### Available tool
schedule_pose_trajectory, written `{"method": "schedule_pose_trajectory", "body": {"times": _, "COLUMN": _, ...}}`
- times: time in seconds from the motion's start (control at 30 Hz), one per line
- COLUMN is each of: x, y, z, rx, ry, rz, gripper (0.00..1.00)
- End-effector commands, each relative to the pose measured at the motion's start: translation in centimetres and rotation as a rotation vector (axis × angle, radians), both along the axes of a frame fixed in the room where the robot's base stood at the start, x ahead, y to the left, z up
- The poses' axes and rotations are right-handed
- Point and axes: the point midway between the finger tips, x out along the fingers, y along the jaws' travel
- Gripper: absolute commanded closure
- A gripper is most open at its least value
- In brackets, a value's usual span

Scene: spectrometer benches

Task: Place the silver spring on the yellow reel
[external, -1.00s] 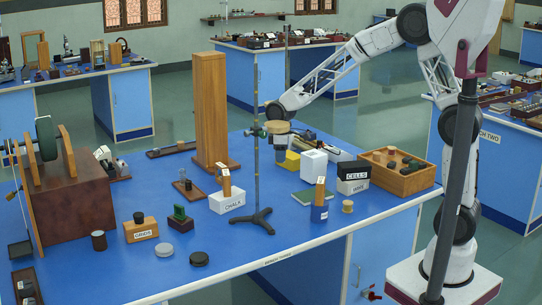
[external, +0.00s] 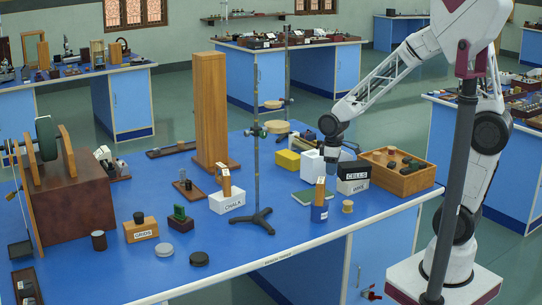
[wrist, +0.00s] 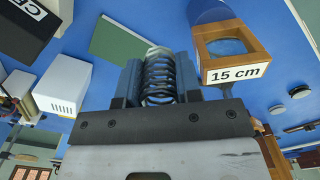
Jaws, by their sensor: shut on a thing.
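The silver spring (wrist: 160,80) is held between the two dark fingers of my gripper (wrist: 158,86) in the wrist view, its coils showing between them. In the external view my gripper (external: 331,156) points down beside the white box, above the bench; the spring cannot be made out there. I cannot pick out the yellow reel with certainty. A bright yellow block-like thing (external: 287,160) stands left of the white box, and a small pale yellow cylinder (external: 347,206) stands near the bench's front edge. Both are apart from my gripper.
A white box (external: 312,164), a dark box labelled CELLS (external: 354,171), a green book (external: 315,197) and a wooden block marked 15 cm (wrist: 232,52) surround my gripper. A wooden tray (external: 408,183) lies right. A tall rod stand (external: 256,180) rises left.

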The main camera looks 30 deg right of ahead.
Motion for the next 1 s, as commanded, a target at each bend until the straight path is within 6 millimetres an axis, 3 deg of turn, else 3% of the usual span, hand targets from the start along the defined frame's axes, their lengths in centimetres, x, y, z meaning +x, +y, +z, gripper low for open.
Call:
{"method": "schedule_pose_trajectory", "body": {"times": 0.5, "x": -9.3, "y": -5.3, "z": -2.6, "rx": 0.001, "ry": -0.002, "rz": -0.101, "gripper": 0.90}}
{"method": "schedule_pose_trajectory", "body": {"times": 1.0, "x": -17.6, "y": -9.4, "z": -5.8, "rx": 0.000, "ry": 0.000, "rz": -0.190, "gripper": 0.90}}
